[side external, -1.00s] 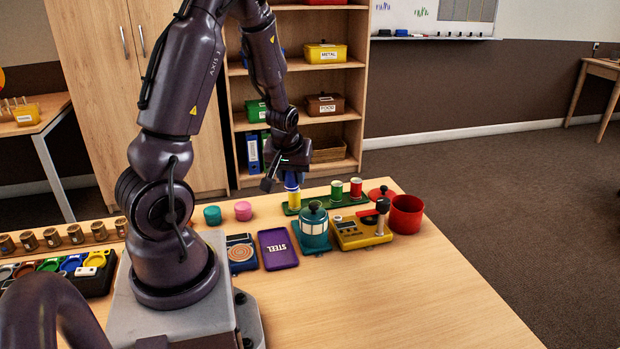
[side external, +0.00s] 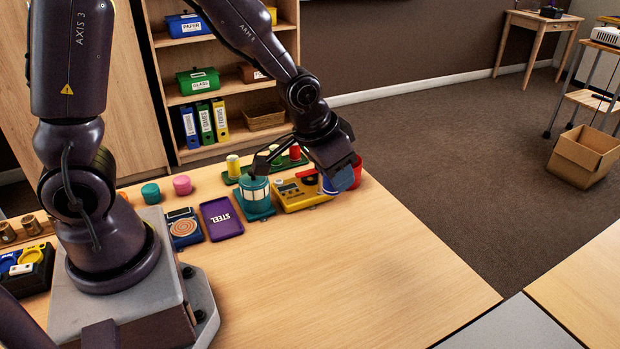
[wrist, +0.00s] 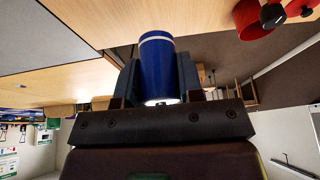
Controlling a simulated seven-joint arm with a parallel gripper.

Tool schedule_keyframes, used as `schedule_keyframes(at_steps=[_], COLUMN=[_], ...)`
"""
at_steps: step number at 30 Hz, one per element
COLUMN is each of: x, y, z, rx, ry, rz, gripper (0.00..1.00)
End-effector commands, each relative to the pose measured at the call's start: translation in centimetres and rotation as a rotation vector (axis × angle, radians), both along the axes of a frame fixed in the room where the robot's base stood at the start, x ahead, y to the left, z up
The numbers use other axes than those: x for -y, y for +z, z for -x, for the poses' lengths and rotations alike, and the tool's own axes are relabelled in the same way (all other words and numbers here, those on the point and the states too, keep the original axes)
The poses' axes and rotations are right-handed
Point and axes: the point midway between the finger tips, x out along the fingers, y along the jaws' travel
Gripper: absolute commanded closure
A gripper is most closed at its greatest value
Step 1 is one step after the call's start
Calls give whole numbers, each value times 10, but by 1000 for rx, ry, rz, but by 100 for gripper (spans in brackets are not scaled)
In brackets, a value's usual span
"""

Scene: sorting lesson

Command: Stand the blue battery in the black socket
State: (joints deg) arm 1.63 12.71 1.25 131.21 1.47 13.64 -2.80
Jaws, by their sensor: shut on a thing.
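My gripper (side external: 335,182) is shut on the blue battery, a blue cylinder with a pale band. The battery (wrist: 157,68) shows between the two fingers in the wrist view. In the side view it is partly hidden by my gripper, which hangs in front of the red container at the right end of the row, above the table. I cannot make out a black socket. A black tray (side external: 45,268) with coloured round holders lies at the left edge, partly cut off.
A green rack (side external: 229,180) holds a yellow cylinder (side external: 233,163) and others. The front tabletop (side external: 330,270) is clear.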

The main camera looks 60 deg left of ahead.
Motion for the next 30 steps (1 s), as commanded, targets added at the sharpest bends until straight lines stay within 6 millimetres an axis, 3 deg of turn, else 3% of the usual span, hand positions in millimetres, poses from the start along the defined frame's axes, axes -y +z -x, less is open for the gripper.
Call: schedule_keyframes(at_steps=[17,20,26,30], x=[-1,-1,-1,-11], y=[1,9,52,50], z=[0,0,-1,-8], rx=[2,6,12,1], ry=[-17,-17,-17,-68], rz=[0,0,0,2], gripper=[92,92,92,92])
